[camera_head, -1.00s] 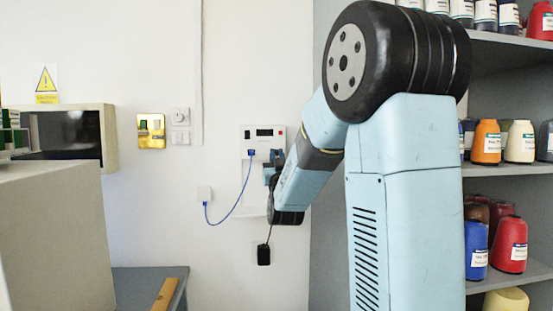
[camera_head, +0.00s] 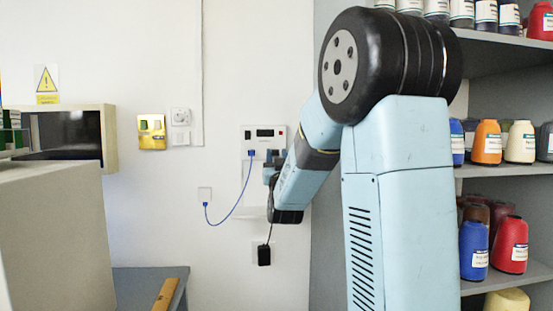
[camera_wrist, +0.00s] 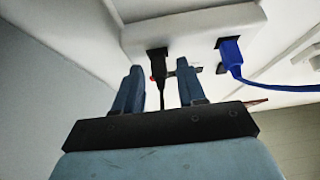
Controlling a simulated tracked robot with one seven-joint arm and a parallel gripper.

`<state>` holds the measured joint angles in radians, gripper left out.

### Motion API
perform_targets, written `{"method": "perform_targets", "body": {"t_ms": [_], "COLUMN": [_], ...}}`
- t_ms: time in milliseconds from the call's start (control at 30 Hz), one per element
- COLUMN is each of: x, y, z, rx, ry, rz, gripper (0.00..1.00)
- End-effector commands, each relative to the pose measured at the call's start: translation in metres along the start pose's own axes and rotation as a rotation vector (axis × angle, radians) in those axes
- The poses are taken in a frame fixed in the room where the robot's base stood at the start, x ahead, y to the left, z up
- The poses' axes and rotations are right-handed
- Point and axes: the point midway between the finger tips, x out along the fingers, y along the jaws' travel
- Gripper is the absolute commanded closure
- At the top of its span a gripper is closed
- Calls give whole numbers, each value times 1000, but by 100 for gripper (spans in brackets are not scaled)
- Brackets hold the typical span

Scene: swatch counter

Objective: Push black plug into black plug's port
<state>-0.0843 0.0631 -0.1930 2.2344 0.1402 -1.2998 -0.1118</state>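The black plug (camera_wrist: 157,62) is at the white wall panel (camera_wrist: 205,28) in the wrist view, with its thin dark cable hanging down. How deep it sits in its port is unclear, as the plug covers it. My gripper (camera_wrist: 157,70) is open, with one blue finger on each side of the plug and a visible gap to each. In the head view my gripper (camera_head: 271,172) is just below the panel (camera_head: 264,131), and my arm partly covers this area.
A blue plug (camera_wrist: 230,52) sits in the same panel, right of the black plug in the wrist view. Its blue cable (camera_head: 238,200) runs to a wall box (camera_head: 204,194).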

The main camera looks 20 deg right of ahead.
Motion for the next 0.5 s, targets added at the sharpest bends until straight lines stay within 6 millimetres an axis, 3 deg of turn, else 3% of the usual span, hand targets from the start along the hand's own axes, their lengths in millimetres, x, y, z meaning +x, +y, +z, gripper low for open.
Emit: {"method": "perform_targets", "body": {"t_ms": [333,500], "x": [-2,-18], "y": [0,0], "z": [0,0], "rx": [0,1], "ry": [-1,-1], "rz": [0,0], "gripper": [54,54]}}
